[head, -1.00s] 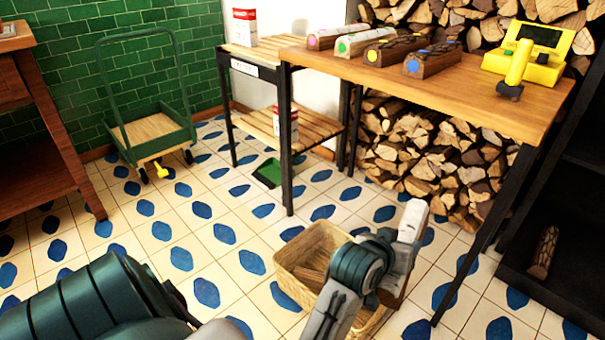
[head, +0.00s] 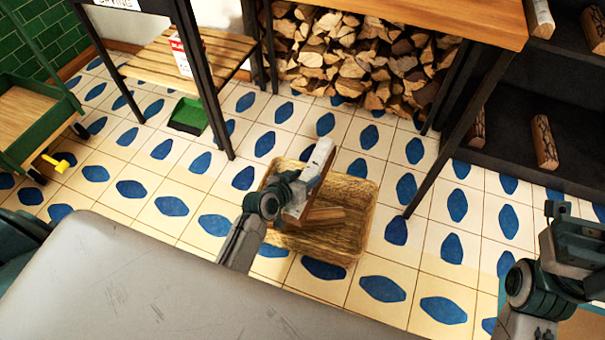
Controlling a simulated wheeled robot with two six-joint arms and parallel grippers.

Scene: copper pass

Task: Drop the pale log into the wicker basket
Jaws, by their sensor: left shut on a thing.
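The pale log (head: 319,160), with whitish bark and a brown cut side, is in my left gripper (head: 292,196), which is shut on it. The log is tilted, over the left part of the wicker basket (head: 362,196). The basket is open-topped and stands on the tiled floor. Brown wood pieces (head: 326,216) lie inside it. My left arm hides part of the basket's left side. My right gripper (head: 572,232) is at the lower right, away from the basket; its jaws are not clear.
A wooden table (head: 430,18) with black legs stands behind the basket, with stacked firewood (head: 350,62) beneath. A dark shelf (head: 575,110) with several logs is at the right. A green cart (head: 30,120) and a green dustpan (head: 188,115) are at the left. Floor around the basket is clear.

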